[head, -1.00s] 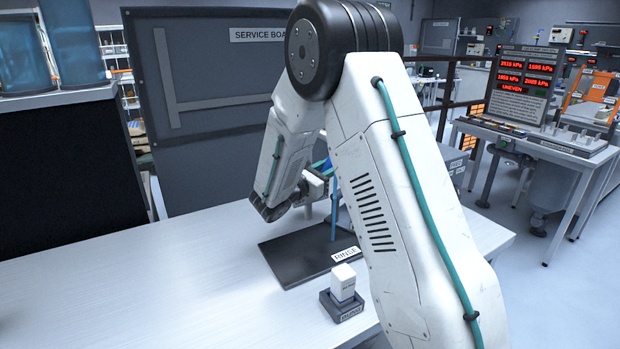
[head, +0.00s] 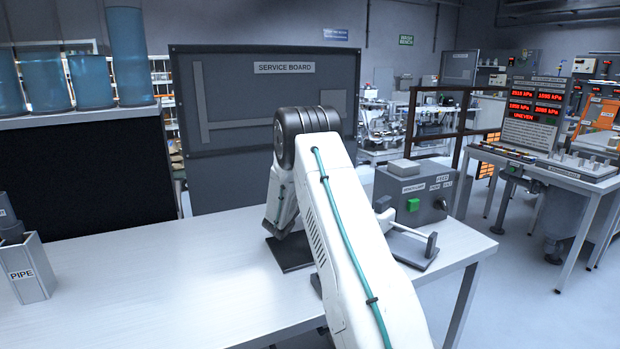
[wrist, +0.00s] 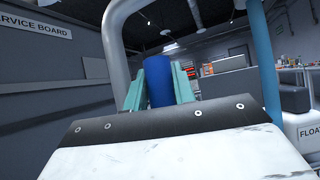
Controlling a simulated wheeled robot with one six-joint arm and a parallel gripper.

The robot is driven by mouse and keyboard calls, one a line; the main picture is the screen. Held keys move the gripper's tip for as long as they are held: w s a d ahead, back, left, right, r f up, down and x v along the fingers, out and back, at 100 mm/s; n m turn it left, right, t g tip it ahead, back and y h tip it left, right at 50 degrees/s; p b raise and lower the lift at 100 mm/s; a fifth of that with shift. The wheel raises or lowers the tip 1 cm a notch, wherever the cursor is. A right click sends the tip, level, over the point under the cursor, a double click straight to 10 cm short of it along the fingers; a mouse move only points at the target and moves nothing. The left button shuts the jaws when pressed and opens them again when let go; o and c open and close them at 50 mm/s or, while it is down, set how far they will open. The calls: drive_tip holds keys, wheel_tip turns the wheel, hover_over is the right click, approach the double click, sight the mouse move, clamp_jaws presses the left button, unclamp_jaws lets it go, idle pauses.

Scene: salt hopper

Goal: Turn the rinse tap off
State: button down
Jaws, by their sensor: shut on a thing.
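In the wrist view the two teal fingers of my gripper (wrist: 157,88) are closed around a blue, rounded piece (wrist: 158,80), which looks like the tap's handle. A grey bent pipe (wrist: 116,45) arches close above and beside the fingers. A blue upright pipe (wrist: 264,65) stands to the right. In the head view my arm hides my gripper, the tap and its RINSE label. Only part of the tap's dark base plate (head: 291,263) shows on the table. I cannot see water or tell how far the handle is turned.
The white table (head: 170,275) is mostly clear on the left. A PIPE holder (head: 32,272) stands at its left edge. A grey box with a green button (head: 412,195) stands right of my arm, a lever fixture (head: 425,247) before it. The service board (head: 262,100) rises behind.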

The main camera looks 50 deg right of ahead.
drive_tip(key=shift+a+f, duration=0.1)
drive_tip(key=shift+a, duration=0.05)
drive_tip(key=c, duration=1.1)
unclamp_jaws()
drive_tip(key=shift+a, duration=0.1)
drive_tip(key=shift+c, duration=0.2)
drive_tip(key=shift+w, duration=0.1)
